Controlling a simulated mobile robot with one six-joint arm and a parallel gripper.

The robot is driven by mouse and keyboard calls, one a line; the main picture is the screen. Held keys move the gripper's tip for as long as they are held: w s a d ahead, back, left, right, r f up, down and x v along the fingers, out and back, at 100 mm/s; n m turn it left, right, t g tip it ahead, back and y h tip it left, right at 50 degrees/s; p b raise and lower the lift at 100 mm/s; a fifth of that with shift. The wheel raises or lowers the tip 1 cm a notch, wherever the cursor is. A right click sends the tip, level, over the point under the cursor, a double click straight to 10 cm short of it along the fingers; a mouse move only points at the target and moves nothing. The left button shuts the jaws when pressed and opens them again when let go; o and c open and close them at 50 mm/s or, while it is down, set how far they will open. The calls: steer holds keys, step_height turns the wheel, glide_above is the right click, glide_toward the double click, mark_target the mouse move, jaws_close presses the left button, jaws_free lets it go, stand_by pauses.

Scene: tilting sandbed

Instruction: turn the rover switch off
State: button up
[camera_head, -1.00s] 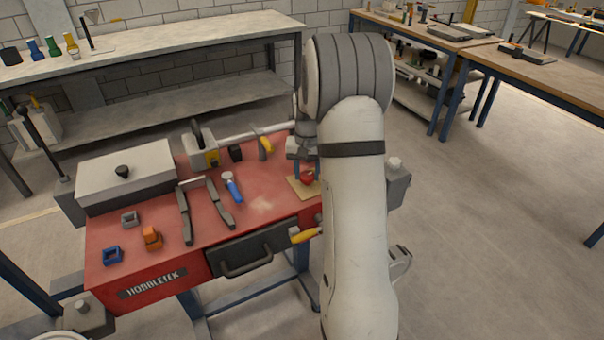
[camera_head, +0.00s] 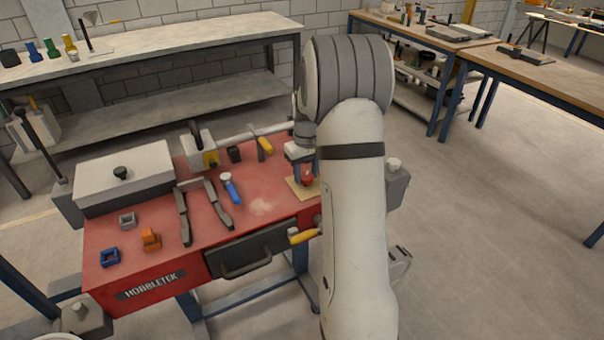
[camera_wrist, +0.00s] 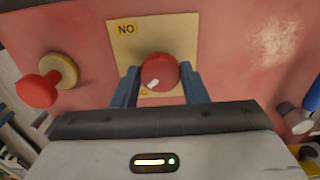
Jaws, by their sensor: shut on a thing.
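The rover switch is a round red knob (camera_wrist: 160,73) on a pale yellow plate (camera_wrist: 183,38) on the red bench. A white mark shows on the knob, toward the lower left in the wrist view. The plate's label reads "NO" there, which may be "ON" upside down. My gripper (camera_wrist: 160,80) points down with its blue fingers on either side of the knob, shut on it. In the head view the knob (camera_head: 307,180) and plate (camera_head: 297,190) show below my gripper (camera_head: 304,174), partly hidden by my arm.
Another red knob (camera_wrist: 37,90) on a yellowish disc sits to the left in the wrist view. The bench top (camera_head: 265,195) also holds a blue-handled tool (camera_head: 231,187), a yellow-handled tool (camera_head: 264,146) and an orange block (camera_head: 151,239). A drawer (camera_head: 250,250) is in its front.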

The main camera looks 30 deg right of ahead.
mark_target(306, 175)
steer(key=shift+w+r, duration=0.1)
steer(key=shift+w, duration=0.05)
steer(key=o, duration=1)
steer(key=shift+c, duration=0.2)
step_height(306, 175, up, 8)
steer(key=shift+f, duration=0.2)
